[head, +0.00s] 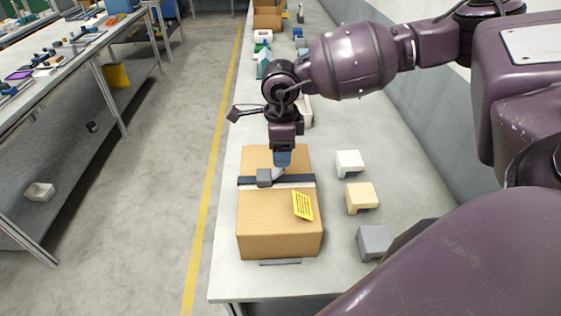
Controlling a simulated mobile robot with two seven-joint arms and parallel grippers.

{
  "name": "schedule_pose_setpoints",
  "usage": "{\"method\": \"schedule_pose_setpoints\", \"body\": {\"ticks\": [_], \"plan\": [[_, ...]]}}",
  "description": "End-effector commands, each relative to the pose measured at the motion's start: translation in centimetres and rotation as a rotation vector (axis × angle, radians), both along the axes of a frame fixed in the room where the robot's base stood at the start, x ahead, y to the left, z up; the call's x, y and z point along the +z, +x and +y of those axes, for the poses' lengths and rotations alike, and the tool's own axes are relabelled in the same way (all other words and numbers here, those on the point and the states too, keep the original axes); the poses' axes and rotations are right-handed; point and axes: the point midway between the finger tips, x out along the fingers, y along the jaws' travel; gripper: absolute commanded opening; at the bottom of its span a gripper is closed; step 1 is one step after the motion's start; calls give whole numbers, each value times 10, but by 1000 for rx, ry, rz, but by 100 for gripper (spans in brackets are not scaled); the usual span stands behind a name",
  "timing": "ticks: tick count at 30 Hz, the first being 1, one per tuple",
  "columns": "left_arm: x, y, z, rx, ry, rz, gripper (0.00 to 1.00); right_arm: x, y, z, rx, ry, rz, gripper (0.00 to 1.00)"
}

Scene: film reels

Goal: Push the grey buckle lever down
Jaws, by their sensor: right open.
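A cardboard box (280,232) sits on the long bench, with a dark strap (302,181) running across its top. A grey buckle (264,178) sits on the strap left of the middle. A lighter grey lever (278,173) slants up to the right from the buckle, and its upper end is close under my right gripper. My right gripper (282,163) is open and points down over the box from behind. I cannot tell whether it touches the lever. My left gripper is not in view.
A white block (349,163), a cream block (361,197) and a grey block (374,241) stand right of the box. A yellow label (303,205) is on the box top. More items stand at the bench's far end. A wall borders the bench's right side.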

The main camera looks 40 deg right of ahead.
Motion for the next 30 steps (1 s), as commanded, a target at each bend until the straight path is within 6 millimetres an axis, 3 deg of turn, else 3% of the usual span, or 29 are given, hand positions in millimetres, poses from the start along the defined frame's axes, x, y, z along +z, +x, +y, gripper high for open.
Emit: {"method": "schedule_pose_setpoints", "body": {"ticks": [3, 9, 21, 23, 30], "plan": [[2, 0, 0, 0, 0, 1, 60, -19, -1, 0, 0, -1, 3, 60], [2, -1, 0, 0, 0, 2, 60, -40, 0, 0, -1, 1, 1, 60], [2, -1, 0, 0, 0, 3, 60, -47, 0, 0, -1, 1, 0, 60], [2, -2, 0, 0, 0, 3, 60, -47, 0, 0, -1, 1, 0, 53], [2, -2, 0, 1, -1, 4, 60, -47, 0, 0, -1, 1, 0, 17]]}}
